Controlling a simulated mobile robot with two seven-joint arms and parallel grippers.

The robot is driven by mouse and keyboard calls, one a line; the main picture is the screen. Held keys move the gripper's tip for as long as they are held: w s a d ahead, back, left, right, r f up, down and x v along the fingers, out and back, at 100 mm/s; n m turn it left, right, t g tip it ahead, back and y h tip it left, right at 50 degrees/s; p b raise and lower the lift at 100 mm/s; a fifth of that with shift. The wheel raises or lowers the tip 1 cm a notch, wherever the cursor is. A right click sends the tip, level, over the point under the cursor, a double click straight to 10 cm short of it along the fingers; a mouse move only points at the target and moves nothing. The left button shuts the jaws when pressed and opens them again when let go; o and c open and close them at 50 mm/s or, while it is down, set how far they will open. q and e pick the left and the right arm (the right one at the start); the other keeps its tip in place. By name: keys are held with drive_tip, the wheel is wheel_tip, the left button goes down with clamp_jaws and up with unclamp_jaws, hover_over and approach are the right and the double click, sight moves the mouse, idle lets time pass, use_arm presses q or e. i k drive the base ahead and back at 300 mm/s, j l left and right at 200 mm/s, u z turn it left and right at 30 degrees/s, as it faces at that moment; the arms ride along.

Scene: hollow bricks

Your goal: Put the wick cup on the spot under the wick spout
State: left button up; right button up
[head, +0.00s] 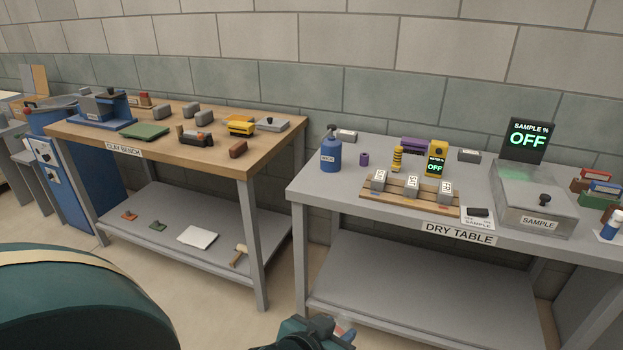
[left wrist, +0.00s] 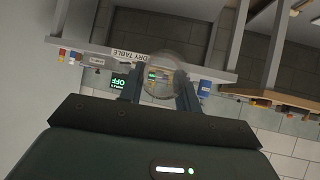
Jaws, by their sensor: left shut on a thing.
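A blue wick bottle (head: 331,153) with a dark spout top stands at the left end of the dry table (head: 320,187). Its white label is small. In the left wrist view the bottle (left wrist: 205,87) shows to the right of the fingers. My left gripper (head: 338,328) is at the bottom of the head view, in front of and below the tabletop. In the left wrist view its two fingers are shut on a round see-through cup (left wrist: 163,78), seemingly the wick cup. The spot under the spout cannot be made out. My right gripper is not in view.
The clay bench (head: 200,160) stands left, with a gap between the tables.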

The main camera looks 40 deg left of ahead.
sight(321, 180)
drive_tip(key=i+j, duration=0.1)
drive_tip(key=j, duration=0.35)
drive_tip(key=i+j, duration=0.15)
drive_tip(key=j, duration=0.3)
drive_tip(key=i+j, duration=0.35)
drive_tip(key=i, duration=0.7)
